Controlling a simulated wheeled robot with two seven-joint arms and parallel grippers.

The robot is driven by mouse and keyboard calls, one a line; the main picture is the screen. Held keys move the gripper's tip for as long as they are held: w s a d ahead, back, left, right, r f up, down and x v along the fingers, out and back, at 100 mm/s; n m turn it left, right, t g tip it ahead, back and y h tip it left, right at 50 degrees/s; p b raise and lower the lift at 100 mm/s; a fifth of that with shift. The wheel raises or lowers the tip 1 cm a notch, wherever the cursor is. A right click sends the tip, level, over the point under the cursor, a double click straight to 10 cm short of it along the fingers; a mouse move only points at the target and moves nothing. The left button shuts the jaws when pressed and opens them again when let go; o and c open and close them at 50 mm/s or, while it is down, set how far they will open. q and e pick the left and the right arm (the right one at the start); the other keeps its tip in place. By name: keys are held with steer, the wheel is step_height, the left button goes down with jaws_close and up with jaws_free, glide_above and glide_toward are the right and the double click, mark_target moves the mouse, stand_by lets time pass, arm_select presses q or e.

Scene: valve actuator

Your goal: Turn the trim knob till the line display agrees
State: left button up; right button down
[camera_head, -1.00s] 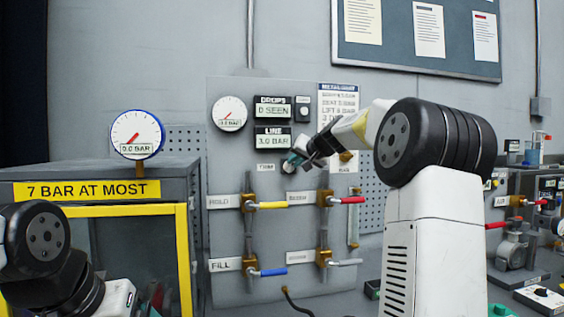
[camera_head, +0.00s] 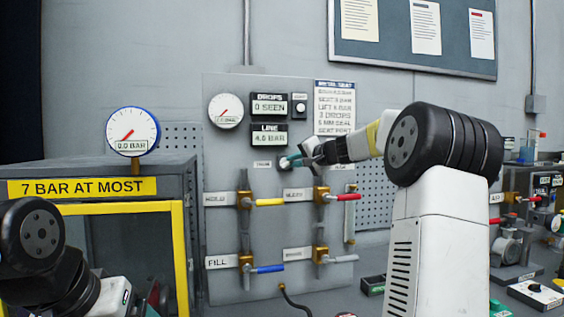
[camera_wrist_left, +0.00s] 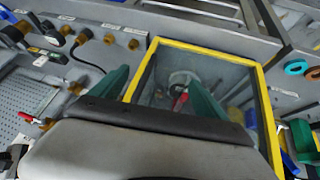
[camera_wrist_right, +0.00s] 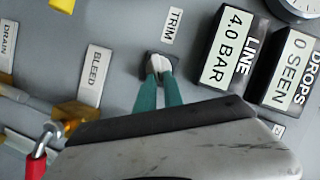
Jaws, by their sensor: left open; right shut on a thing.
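The trim knob (camera_wrist_right: 159,64) is a small pale knob below the TRIM label (camera_wrist_right: 173,25) in the right wrist view. My right gripper (camera_wrist_right: 156,78) is shut on it with its green fingertips; in the head view this gripper (camera_head: 292,161) reaches the panel from the right and mostly hides the knob. The line display (camera_head: 269,135) reads 4.0 BAR in the head view, and it also shows in the right wrist view (camera_wrist_right: 228,47). My left gripper (camera_wrist_left: 160,92) is open and empty above the yellow-framed box, its green fingers wide apart.
The drops display (camera_head: 269,106) reads 0 SEEN. Valves with yellow (camera_head: 270,202), red (camera_head: 349,197) and blue (camera_head: 269,268) handles sit below the knob. The yellow-framed box (camera_head: 120,209) stands at left, under a gauge (camera_head: 133,132) reading 0.0 BAR.

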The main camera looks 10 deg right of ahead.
steer(key=shift+f, duration=0.1)
steer(key=c, duration=1.5)
jaws_free()
steer(key=shift+o, duration=0.2)
steer(key=v, duration=0.8)
